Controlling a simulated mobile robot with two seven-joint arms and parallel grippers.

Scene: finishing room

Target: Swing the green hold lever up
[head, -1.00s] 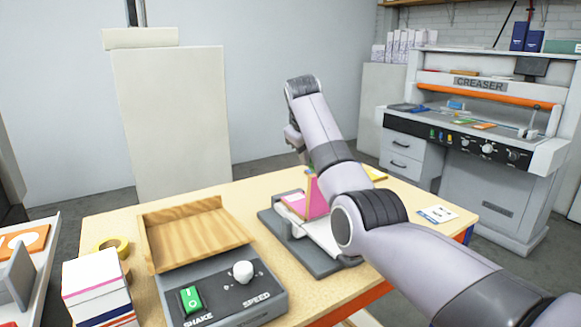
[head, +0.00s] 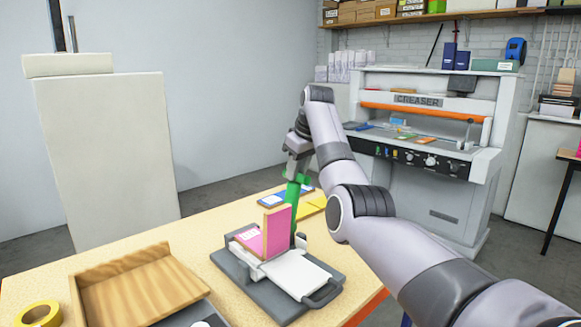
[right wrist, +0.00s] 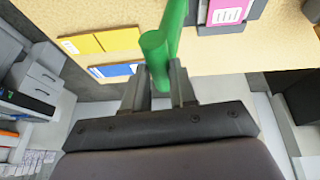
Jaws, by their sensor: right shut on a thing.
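The green hold lever (head: 292,196) stands nearly upright at the back of a small bench device with a grey base (head: 262,294). My right gripper (head: 297,172) is shut on the upper part of the lever. In the right wrist view the green lever (right wrist: 157,48) sits between the fingers of my right gripper (right wrist: 160,84). A pink-faced pad (head: 277,232) stands on the device beside the lever, in front of a wooden piece. The lever's lower end is partly hidden by the pad. My left gripper is out of view.
A wooden tray (head: 135,290) and a yellow tape roll (head: 38,315) are at the left of the table. Yellow and blue cards (head: 272,199) lie behind the device. The creaser machine (head: 420,150) stands beyond.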

